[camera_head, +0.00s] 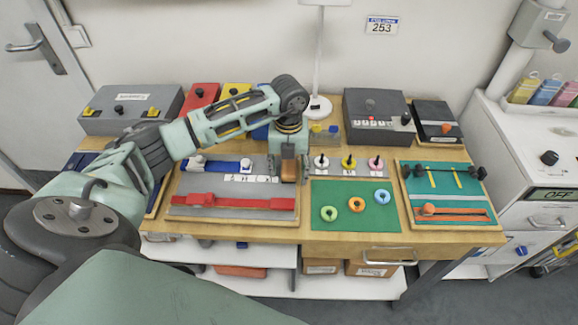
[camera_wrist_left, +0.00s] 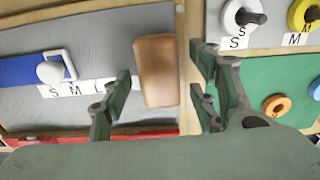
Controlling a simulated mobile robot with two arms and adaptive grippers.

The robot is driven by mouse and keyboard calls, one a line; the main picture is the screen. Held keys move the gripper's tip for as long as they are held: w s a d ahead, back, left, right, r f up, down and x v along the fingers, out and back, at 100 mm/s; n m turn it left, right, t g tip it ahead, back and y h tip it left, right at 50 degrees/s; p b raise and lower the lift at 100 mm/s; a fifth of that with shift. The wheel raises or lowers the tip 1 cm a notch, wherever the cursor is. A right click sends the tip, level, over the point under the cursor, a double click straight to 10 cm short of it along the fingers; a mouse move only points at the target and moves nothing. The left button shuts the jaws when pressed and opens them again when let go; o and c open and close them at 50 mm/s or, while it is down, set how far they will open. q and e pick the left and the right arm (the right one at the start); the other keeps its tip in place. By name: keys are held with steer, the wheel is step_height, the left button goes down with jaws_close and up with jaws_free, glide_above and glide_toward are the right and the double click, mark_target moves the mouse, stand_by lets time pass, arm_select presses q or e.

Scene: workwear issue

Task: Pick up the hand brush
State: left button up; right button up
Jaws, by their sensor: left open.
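A brown block-shaped thing, which looks like the wooden back of the hand brush (camera_wrist_left: 155,72), lies on the grey board beside its wooden right edge in the left wrist view. No bristles show. In the head view only a small brown part (camera_head: 289,172) shows beneath my left gripper (camera_head: 291,166). My left gripper is open and points down over it. In the left wrist view its fingers (camera_wrist_left: 164,74) stand apart, one on each side of the brown block. I cannot tell whether they touch it. My right gripper is not in view.
The grey board holds a blue slider (camera_head: 215,165) and a red bar (camera_head: 235,202). A green mat (camera_head: 335,218) with coloured rings lies to the right, beside pegs with washers. Grey boxes (camera_head: 376,118) and a lamp stand (camera_head: 319,70) stand at the back. A green tool board (camera_head: 446,178) lies far right.

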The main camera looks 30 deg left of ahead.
mark_target(292, 168)
arm_select(q)
steer(key=c, duration=0.7)
steer(key=shift+c, duration=0.9)
steer(key=c, duration=0.4)
steer(key=shift+r, duration=0.45)
steer(key=r+b, duration=0.1)
steer(key=d+r+b, duration=0.1)
steer(key=r, duration=0.1)
steer(key=shift+w+r, duration=0.2)
steer(key=shift+r, duration=0.05)
steer(key=shift+w+d+r+b, duration=0.45)
steer(key=shift+d+r, duration=0.65)
steer(key=shift+d, duration=0.65)
steer(key=shift+w+d+r+b, duration=0.35)
steer(key=shift+d+r+b, duration=0.2)
steer(key=shift+d+r, duration=0.9)
steer(key=shift+w+d+r+b, duration=0.45)
steer(key=shift+d+r, duration=0.35)
steer(key=shift+d, duration=1.2)
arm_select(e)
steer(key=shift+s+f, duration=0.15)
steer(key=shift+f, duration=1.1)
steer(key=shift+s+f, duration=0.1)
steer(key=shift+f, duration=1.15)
